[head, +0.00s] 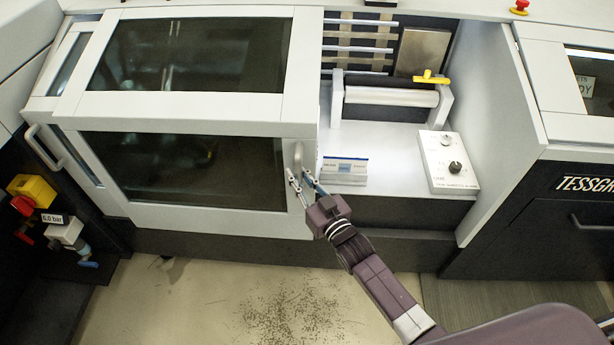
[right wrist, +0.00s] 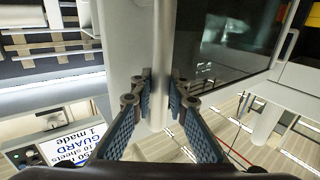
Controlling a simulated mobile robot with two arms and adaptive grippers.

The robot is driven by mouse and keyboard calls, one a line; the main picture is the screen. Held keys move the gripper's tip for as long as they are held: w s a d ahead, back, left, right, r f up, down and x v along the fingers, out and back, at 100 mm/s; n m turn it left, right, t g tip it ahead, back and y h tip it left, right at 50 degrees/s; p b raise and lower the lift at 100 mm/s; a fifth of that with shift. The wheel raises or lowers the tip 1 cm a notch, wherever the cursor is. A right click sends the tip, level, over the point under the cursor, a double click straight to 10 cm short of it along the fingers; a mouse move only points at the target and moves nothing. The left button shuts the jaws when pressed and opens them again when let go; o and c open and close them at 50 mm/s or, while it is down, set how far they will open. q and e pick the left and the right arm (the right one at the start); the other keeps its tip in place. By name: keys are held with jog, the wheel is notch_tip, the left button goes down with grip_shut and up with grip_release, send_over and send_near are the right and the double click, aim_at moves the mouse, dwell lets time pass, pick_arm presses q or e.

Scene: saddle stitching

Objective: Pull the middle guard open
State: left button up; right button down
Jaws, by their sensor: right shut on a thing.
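The middle guard (head: 210,223) is a white-framed cover with dark glass on its top and front, in the left half of the head view. Its pale upright handle (head: 298,157) is at the right front edge. The handle also shows as a vertical bar in the right wrist view (right wrist: 161,60). My right gripper (head: 305,188) is shut on this handle, with one blue-padded finger on each side of it in the right wrist view (right wrist: 161,98). My left gripper is not in view.
Right of the guard, an uncovered bay shows a roller (head: 391,96), a yellow lever (head: 432,77) and a control box (head: 449,162). Another guard's handle (head: 42,146) is at far left. A yellow and red valve (head: 32,190) is below it. Scraps litter the floor.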

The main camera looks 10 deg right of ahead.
jog(key=shift+w+a, duration=0.1)
jog(key=shift+a, duration=0.4)
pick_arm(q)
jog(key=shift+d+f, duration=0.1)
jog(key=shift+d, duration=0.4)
pick_arm(e)
jog(key=shift+w+a, duration=0.15)
jog(key=shift+a, duration=0.35)
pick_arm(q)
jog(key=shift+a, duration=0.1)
pick_arm(e)
jog(key=c, duration=1.9)
grip_release()
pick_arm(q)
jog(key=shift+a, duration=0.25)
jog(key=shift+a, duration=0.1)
pick_arm(e)
jog(key=v, duration=1.2)
